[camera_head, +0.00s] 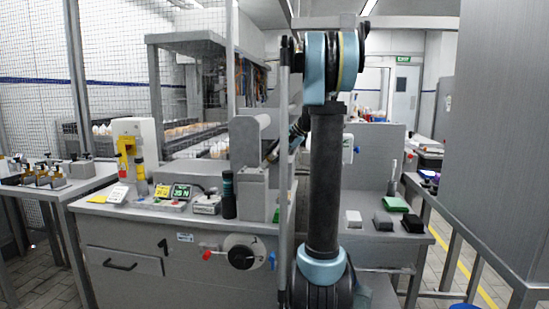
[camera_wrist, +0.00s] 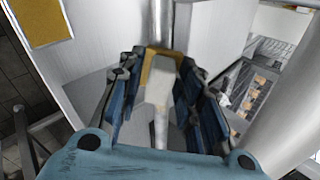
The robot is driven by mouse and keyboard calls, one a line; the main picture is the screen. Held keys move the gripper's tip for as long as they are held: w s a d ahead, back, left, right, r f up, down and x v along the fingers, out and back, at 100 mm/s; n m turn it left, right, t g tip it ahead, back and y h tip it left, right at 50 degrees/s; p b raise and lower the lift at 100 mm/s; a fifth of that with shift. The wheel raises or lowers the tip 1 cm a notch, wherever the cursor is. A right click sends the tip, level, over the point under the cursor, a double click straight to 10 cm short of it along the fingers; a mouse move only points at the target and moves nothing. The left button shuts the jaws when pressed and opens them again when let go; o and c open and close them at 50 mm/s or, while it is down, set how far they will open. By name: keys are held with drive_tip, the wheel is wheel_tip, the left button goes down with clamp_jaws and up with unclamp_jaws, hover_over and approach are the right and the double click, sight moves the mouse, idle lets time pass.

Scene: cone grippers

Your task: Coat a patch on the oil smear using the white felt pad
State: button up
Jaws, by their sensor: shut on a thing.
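In the wrist view my gripper (camera_wrist: 160,100) has its blue fingers closed around a pale tool (camera_wrist: 161,86) with a broad head and a thin stem. I cannot tell whether its head is the white felt pad. A mustard-yellow edge (camera_wrist: 149,67) shows around its far end, and I cannot tell whether they touch. In the head view my gripper is hidden behind my upright arm. A white block (camera_head: 353,218) lies on the right part of the bench (camera_head: 365,250), beside a grey block (camera_head: 383,221) and a black block (camera_head: 412,223). I cannot make out the oil smear.
A grey machine housing (camera_head: 250,150) stands close left of my arm. A dark bottle (camera_head: 229,195) and small displays (camera_head: 181,191) stand left of it. A green pad (camera_head: 394,204) lies at the right. A tall grey cabinet (camera_head: 500,130) bounds the right side.

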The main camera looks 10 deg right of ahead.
drive_tip(key=shift+a+f, duration=0.15)
drive_tip(key=shift+a, duration=0.05)
drive_tip(key=shift+w, duration=0.1)
drive_tip(key=shift+w+d, duration=0.25)
drive_tip(key=shift+w, duration=0.4)
drive_tip(key=shift+w+d, duration=0.25)
drive_tip(key=shift+w, duration=0.4)
drive_tip(key=shift+w+d, duration=0.25)
drive_tip(key=shift+w, duration=0.4)
drive_tip(key=shift+w+d, duration=0.3)
drive_tip(key=shift+w, duration=0.7)
drive_tip(key=shift+w+d, duration=0.25)
drive_tip(key=shift+w, duration=0.7)
drive_tip(key=shift+s+a, duration=0.1)
drive_tip(key=shift+s, duration=0.05)
drive_tip(key=shift+s+a, duration=0.4)
drive_tip(key=shift+s, duration=0.85)
drive_tip(key=shift+s+a, duration=0.45)
drive_tip(key=shift+s, duration=0.85)
drive_tip(key=shift+s+a, duration=0.4)
drive_tip(key=shift+s, duration=0.85)
drive_tip(key=shift+d, duration=0.1)
